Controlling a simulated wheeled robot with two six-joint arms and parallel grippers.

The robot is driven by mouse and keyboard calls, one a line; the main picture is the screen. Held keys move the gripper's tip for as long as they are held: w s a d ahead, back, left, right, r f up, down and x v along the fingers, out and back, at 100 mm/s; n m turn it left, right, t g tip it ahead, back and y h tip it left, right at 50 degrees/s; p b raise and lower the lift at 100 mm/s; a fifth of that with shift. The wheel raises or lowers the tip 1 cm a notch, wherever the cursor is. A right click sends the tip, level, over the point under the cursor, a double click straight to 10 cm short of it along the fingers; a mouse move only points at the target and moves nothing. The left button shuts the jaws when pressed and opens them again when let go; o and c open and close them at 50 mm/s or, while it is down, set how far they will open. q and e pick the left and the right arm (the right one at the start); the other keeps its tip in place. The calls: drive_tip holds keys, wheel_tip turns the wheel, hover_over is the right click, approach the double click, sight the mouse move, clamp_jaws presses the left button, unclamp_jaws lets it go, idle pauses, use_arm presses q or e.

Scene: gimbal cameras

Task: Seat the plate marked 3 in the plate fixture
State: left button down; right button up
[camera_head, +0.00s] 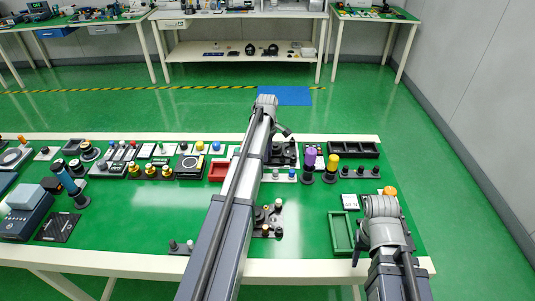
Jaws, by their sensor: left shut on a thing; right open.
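My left gripper (286,133) is at the far end of the long arm across the middle of the table. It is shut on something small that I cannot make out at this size. A dark fixture-like base (285,153) with pale posts lies just below it. Another dark base (269,218) with several knobs lies nearer, partly behind my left arm. I cannot tell which is the plate fixture. A white card or plate (350,202) with dark print, perhaps including a 3, lies at the right. My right gripper (384,236) is open at the right, its fingers mostly hidden.
A green tray (341,233) lies beside my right gripper. Purple (309,160) and yellow (332,165) upright pieces stand right of my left gripper. A black compartment tray (353,149) lies behind. Several small parts crowd the left. Bare table (135,210) shows at centre left.

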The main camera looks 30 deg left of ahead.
use_arm(q)
drive_tip(key=shift+f+b, duration=0.6)
drive_tip(key=shift+f, duration=0.05)
use_arm(e)
drive_tip(key=shift+f, duration=0.7)
use_arm(q)
drive_tip(key=c, duration=0.7)
unclamp_jaws()
use_arm(e)
drive_tip(key=shift+r, duration=0.1)
use_arm(q)
drive_tip(key=shift+r, duration=0.2)
use_arm(e)
drive_tip(key=shift+r, duration=0.1)
use_arm(q)
wheel_tip(320, 180, up, 8)
drive_tip(key=p, duration=0.8)
drive_tip(key=shift+f, duration=0.15)
use_arm(e)
wheel_tip(320, 180, up, 8)
drive_tip(key=shift+f, duration=0.2)
use_arm(q)
drive_tip(key=shift+f, duration=0.1)
